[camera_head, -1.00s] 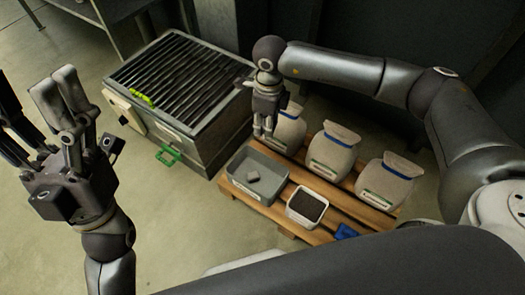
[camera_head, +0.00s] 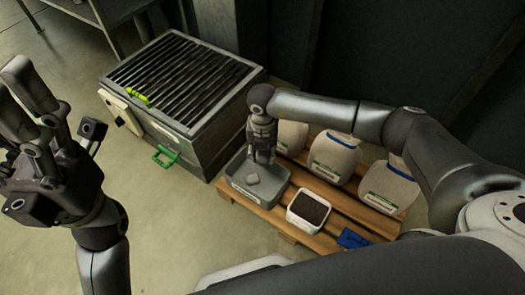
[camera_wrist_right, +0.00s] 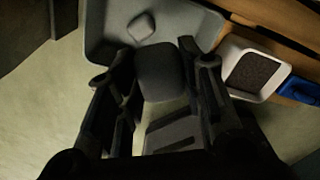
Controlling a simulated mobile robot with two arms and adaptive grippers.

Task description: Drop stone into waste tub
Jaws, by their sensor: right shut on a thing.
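The grey waste tub (camera_head: 276,187) stands on the pallet's left end, and it also fills the top of the right wrist view (camera_wrist_right: 101,30). A small grey stone (camera_head: 252,179) lies inside it, seen again in the right wrist view (camera_wrist_right: 141,26). My right gripper (camera_head: 262,160) points down over the tub's back part. It is shut on a dark grey rounded stone (camera_wrist_right: 160,72), which shows between its fingers in the right wrist view; the fingers hide it in the head view. My left gripper (camera_head: 36,112) is raised at the left with fingers apart, empty.
A white box of dark grains (camera_head: 309,208) stands right of the tub on the wooden pallet (camera_head: 283,224). Pale labelled sacks (camera_head: 334,156) stand behind. A blue item (camera_head: 352,239) lies at the pallet's front. A slatted metal machine (camera_head: 180,80) stands left; the floor before it is clear.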

